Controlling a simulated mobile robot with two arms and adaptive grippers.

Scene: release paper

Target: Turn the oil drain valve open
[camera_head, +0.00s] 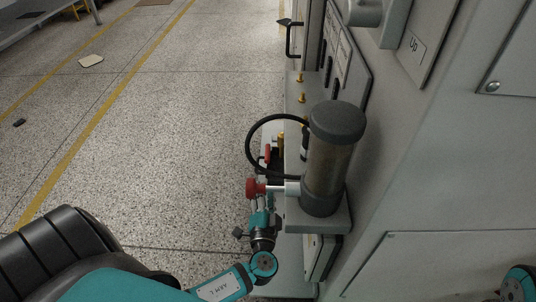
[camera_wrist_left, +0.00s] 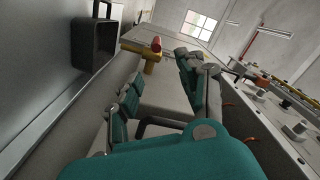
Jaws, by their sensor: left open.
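A brass-yellow valve with a red end (camera_wrist_left: 146,48) shows in the left wrist view, beyond the fingertips of my left gripper (camera_wrist_left: 160,75). The gripper's teal fingers are spread with nothing between them, and the valve is apart from them. In the head view my left gripper (camera_head: 261,208) is low beside the cabinet, just below a red knob (camera_head: 252,188) on a silver stem. A red handle (camera_head: 267,154) and brass fitting show a little above it, partly hidden. I cannot tell from the head view whether the fingers touch the red knob.
A dark-capped cylinder (camera_head: 332,160) stands on a grey ledge beside my left gripper, with a black hose (camera_head: 249,140) looping from it. The grey cabinet wall (camera_head: 440,190) fills the right. Speckled floor (camera_head: 190,110) lies open to the left. A black bracket (camera_wrist_left: 95,40) juts out in the wrist view.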

